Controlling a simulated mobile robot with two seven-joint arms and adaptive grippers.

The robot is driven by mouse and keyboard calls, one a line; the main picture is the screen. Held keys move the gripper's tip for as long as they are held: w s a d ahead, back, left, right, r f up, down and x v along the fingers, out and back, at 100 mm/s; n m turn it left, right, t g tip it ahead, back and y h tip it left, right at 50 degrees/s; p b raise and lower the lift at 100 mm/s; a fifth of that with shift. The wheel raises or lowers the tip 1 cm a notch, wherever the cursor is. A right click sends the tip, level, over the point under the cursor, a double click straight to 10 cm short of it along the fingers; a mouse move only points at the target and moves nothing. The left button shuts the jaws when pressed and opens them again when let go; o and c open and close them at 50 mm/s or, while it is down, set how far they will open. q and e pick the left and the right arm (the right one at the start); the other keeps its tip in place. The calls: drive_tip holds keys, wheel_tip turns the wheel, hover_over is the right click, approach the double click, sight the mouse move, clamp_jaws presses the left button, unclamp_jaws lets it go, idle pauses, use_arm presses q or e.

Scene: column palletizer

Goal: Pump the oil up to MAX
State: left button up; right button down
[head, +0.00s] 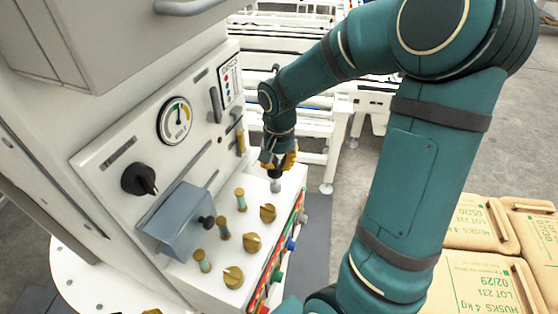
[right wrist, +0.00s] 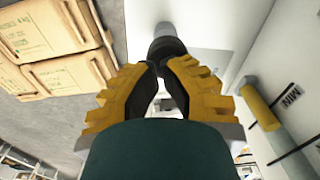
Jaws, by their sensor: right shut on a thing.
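My right gripper (head: 279,163) points down at the far end of the white console ledge. Its yellow-padded fingers are shut on a dark, rounded pump handle (right wrist: 167,48), most of which the fingers hide. In the head view, a short grey stem (head: 275,184) shows below the fingertips, above the ledge. The oil sight glass (head: 240,138) stands upright on the panel, left of the gripper. In the right wrist view, the glass has a yellow oil column (right wrist: 261,107) beside a MIN mark (right wrist: 291,97). The MAX mark cannot be made out.
The panel carries a dial gauge (head: 174,120) and a black rotary knob (head: 139,179). A grey-blue box (head: 178,219), small posts and brass knobs (head: 252,242) crowd the ledge. Cartons (head: 470,280) stand at the right. A white roller conveyor (head: 310,45) runs behind.

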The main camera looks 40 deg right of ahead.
sight(279, 171)
drive_tip(key=shift+f+b, duration=1.2)
drive_tip(key=shift+f, duration=0.4)
use_arm(q)
drive_tip(key=shift+s+f, duration=0.2)
drive_tip(key=shift+f, duration=0.35)
drive_tip(key=shift+s+f, duration=0.2)
drive_tip(key=shift+f, duration=0.35)
use_arm(e)
drive_tip(key=shift+s, duration=0.1)
drive_tip(key=shift+r, duration=0.1)
drive_tip(key=shift+r+p, duration=0.35)
drive_tip(key=shift+p, duration=0.15)
wheel_tip(279, 171, up, 8)
drive_tip(key=p, duration=0.6)
drive_tip(key=shift+r, duration=0.15)
drive_tip(key=shift+r+p, duration=0.6)
drive_tip(key=shift+p, duration=0.1)
use_arm(q)
drive_tip(key=w+v, duration=0.1)
drive_tip(key=v, duration=0.8)
drive_tip(key=shift+d+r, duration=0.25)
drive_tip(key=shift+d, duration=0.05)
drive_tip(key=shift+w, duration=0.1)
use_arm(e)
drive_tip(key=shift+f, duration=0.1)
